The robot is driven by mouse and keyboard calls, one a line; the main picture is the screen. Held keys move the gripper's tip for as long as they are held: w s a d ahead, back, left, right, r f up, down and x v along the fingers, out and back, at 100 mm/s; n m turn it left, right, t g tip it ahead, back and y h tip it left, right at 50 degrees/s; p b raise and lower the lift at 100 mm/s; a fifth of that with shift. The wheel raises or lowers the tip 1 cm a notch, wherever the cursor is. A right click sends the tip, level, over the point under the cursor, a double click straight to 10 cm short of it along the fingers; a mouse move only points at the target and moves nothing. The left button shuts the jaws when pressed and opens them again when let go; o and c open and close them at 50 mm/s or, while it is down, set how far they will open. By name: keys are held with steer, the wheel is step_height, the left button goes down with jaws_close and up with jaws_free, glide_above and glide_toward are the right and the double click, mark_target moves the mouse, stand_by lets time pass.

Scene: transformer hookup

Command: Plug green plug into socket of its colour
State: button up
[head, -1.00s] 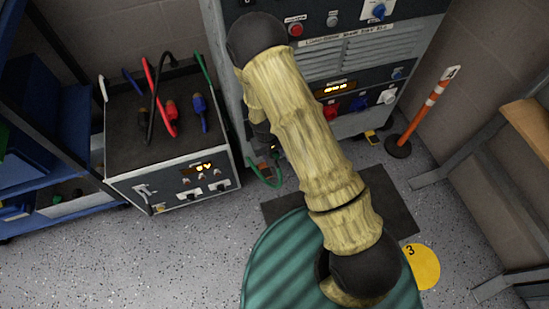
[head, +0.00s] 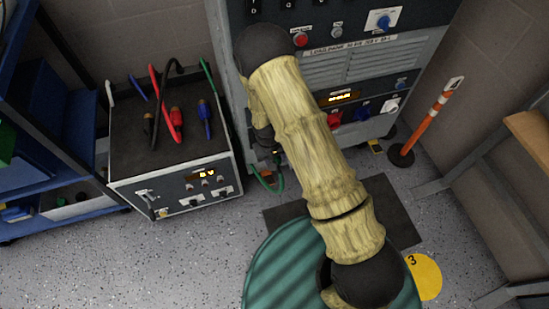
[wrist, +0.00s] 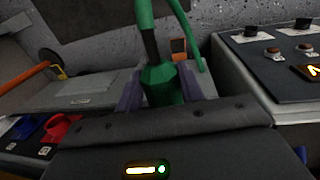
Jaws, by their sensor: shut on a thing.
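My gripper (wrist: 160,92) is shut on the green plug (wrist: 163,82), which sits between its two purple fingers in the wrist view. A green cable (wrist: 146,22) runs from the plug. In the head view my arm hides much of the gripper; the green cable (head: 268,184) hangs below it, beside the lower front of the grey cabinet (head: 226,90). The cabinet's lower panel shows a red socket (head: 335,119), a blue one (head: 361,107) and a white one (head: 391,104). I see no green socket; my arm covers part of that panel.
The transformer box (head: 177,195) stands left of the cabinet, with black, red and blue plugs on top. A blue shelf (head: 60,185) is at far left. An orange post (head: 428,122) stands right of the cabinet. A dark mat (head: 395,220) lies in front.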

steer(key=shift+w+a, duration=0.25)
steer(key=shift+w, duration=0.6)
steer(key=shift+w+a, duration=0.2)
steer(key=shift+w, duration=0.6)
stand_by(0.8)
steer(key=o, duration=1.2)
steer(key=shift+s+a+r+p, duration=0.1)
steer(key=shift+a+r+p, duration=0.05)
steer(key=shift+r+p, duration=0.95)
steer(key=shift+a+r+p, duration=0.15)
steer(key=shift+r+p, duration=0.7)
steer(key=shift+r, duration=0.4)
steer(key=shift+s+a+r+p, duration=0.1)
steer(key=shift+a+r+p, duration=0.05)
steer(key=shift+r+p, duration=0.95)
steer(key=shift+r, duration=0.1)
steer(key=r+p, duration=0.1)
steer(key=r, duration=0.4)
steer(key=a+r+p, duration=0.1)
steer(key=r, duration=0.5)
steer(key=a+r+p, duration=0.1)
steer(key=r, duration=0.5)
steer(key=shift+s+a, duration=0.1)
steer(key=shift+s, duration=0.2)
